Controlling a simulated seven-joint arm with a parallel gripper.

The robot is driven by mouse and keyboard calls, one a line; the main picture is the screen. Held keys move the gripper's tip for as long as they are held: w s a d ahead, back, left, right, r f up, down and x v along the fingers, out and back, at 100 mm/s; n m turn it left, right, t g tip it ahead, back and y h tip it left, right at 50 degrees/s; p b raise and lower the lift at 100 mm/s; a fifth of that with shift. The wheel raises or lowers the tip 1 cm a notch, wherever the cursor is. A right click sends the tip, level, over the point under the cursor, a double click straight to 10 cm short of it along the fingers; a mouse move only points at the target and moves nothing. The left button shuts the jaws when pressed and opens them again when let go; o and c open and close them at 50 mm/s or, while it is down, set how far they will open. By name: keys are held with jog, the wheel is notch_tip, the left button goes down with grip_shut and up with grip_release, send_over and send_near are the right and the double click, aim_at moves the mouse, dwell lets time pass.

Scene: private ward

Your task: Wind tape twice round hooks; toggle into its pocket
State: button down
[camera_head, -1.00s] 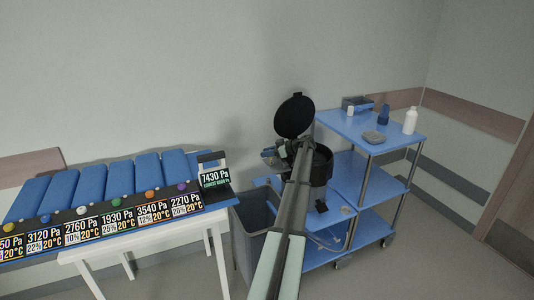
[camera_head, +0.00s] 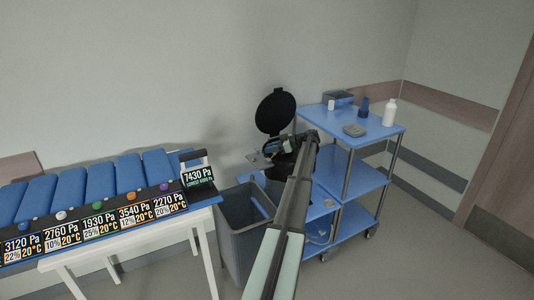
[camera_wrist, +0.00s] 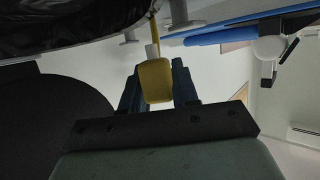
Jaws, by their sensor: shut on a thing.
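My gripper (camera_wrist: 157,88) is shut on a yellow toggle (camera_wrist: 155,80), a rounded block held between the dark blue fingers in the wrist view. A thin yellow tape (camera_wrist: 154,28) runs up from it through a pale sleeve (camera_wrist: 151,51). A grey metal hook (camera_wrist: 180,24) stands close right of the tape, and another hook (camera_wrist: 129,38) is on its left. I cannot tell whether the tape is wound round them. In the head view my gripper (camera_head: 270,149) is by the black container with its open round lid (camera_head: 275,112); toggle and hooks are too small there. No pocket can be made out.
A blue trolley (camera_head: 350,182) stands right of the container, with a white bottle (camera_head: 389,112) and small items on top. A grey bin (camera_head: 235,225) stands below my arm. A table with blue pads (camera_head: 100,180) and pressure labels is at left. Floor at right is clear.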

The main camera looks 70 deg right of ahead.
jog(key=w+d, duration=0.2)
jog(key=d, duration=0.1)
jog(key=w+d, duration=0.3)
jog(key=w+a, duration=0.4)
jog(key=w, duration=0.5)
jog(key=s+a, duration=0.4)
jog(key=a, duration=0.1)
jog(key=shift+a, duration=0.1)
notch_tip(320, 180, up, 7)
dwell(0.3)
jog(key=shift+f, duration=0.15)
dwell(0.4)
